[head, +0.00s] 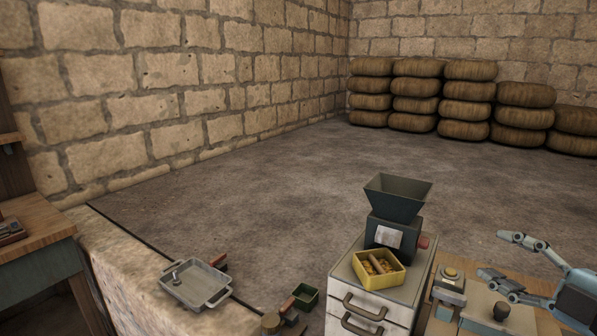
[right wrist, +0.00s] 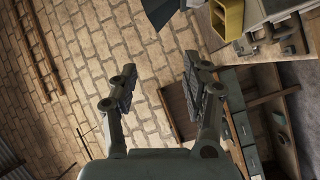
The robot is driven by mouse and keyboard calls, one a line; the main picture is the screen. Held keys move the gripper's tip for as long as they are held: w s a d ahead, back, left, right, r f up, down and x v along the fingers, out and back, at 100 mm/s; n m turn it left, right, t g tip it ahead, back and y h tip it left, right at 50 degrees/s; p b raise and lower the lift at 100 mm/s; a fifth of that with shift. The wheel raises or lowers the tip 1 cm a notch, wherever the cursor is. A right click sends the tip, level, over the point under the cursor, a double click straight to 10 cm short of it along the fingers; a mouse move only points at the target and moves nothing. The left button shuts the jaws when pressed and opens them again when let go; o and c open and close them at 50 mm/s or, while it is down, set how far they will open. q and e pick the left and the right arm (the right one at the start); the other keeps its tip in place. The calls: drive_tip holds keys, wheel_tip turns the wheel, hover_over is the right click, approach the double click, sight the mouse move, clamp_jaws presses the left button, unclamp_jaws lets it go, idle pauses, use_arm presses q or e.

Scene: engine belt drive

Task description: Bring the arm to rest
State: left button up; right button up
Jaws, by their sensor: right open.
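My right gripper (head: 492,254) is at the right edge of the head view, with its two fingers spread apart and pointing left. Nothing is between them. It appears over or near the wooden bench at lower right; its exact height cannot be told. In the right wrist view, the same gripper (right wrist: 160,66) shows both fingers apart and empty, with a brick wall and furniture behind. My left gripper does not show.
A hopper machine (head: 396,212) and a yellow box (head: 378,283) stand on a drawer cabinet (head: 368,303). The yellow box also shows in the right wrist view (right wrist: 232,18). A metal tray (head: 195,284) sits on a stone ledge. Several sack stacks (head: 468,98) line the back wall; the floor between is clear.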

drive_tip(key=s+d+f+m+g+h, duration=0.2)
drive_tip(key=s+f+m+g+h, duration=0.3)
drive_tip(key=s+m+h, duration=0.65)
drive_tip(key=s+a+f+m+g+y, duration=0.2)
drive_tip(key=s+a+m+g, duration=0.15)
drive_tip(key=s, duration=0.25)
drive_tip(key=s+a+f+m+g+y, duration=0.2)
drive_tip(key=s+a+f+g+y, duration=0.1)
drive_tip(key=s+a+g, duration=0.15)
wheel_tip(320, 180, down, 38)
drive_tip(key=s+d+g+b, duration=0.1)
drive_tip(key=s+d+b, duration=0.15)
drive_tip(key=b, duration=0.95)
drive_tip(key=s+f+b, duration=0.5)
drive_tip(key=s+f, duration=0.4)
drive_tip(key=f, duration=0.3)
drive_tip(key=s+f+g+b, duration=0.1)
drive_tip(key=s+f+b, duration=0.4)
drive_tip(key=s+f, duration=0.4)
wheel_tip(320, 180, down, 4)
drive_tip(key=shift+s+d+f+m, duration=0.25)
drive_tip(key=shift+s+m, duration=0.05)
drive_tip(key=shift+s, duration=0.05)
